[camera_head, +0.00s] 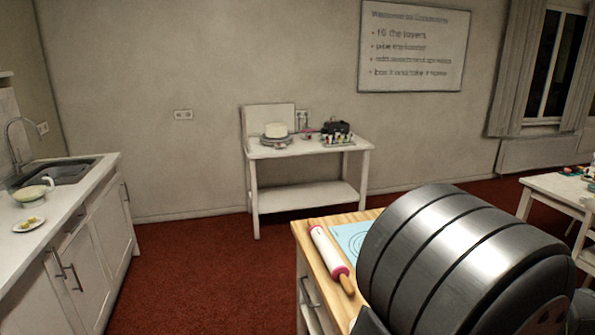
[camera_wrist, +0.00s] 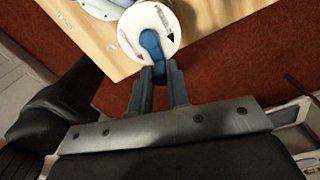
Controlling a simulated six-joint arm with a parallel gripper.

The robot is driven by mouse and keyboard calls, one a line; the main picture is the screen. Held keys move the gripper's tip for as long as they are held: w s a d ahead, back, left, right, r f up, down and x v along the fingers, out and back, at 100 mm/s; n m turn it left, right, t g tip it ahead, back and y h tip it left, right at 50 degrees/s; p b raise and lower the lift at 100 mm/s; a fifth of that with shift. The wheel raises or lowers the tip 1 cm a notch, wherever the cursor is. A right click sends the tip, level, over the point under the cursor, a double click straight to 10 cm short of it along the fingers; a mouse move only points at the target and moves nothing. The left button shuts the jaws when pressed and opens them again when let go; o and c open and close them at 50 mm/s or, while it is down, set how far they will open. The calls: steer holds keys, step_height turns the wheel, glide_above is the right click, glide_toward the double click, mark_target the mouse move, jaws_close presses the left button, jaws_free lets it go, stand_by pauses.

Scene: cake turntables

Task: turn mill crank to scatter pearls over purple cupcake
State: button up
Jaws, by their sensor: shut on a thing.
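In the wrist view my gripper (camera_wrist: 160,72) is shut on a blue crank (camera_wrist: 151,44). The crank lies over a white round disc, the top of the mill (camera_wrist: 135,24), with a reddish mark and a black mark on it. The mill stands near the edge of a wooden worktop. I do not make out any pearls or the purple cupcake in either view. In the head view my large grey arm hides my gripper and the mill.
The wooden worktop (camera_head: 316,262) carries a rolling pin (camera_head: 331,258) and a light blue mat (camera_head: 350,238). A white table (camera_head: 355,147) by the wall holds a white cake on a stand (camera_head: 276,132). A sink counter (camera_head: 60,205) is at the left. Red floor lies between.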

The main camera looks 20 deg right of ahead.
steer(key=shift+w+a+r, duration=0.1)
steer(key=shift+w+a, duration=0.2)
steer(key=shift+a, duration=0.25)
steer(key=o, duration=0.8)
steer(key=shift+r, duration=3.45)
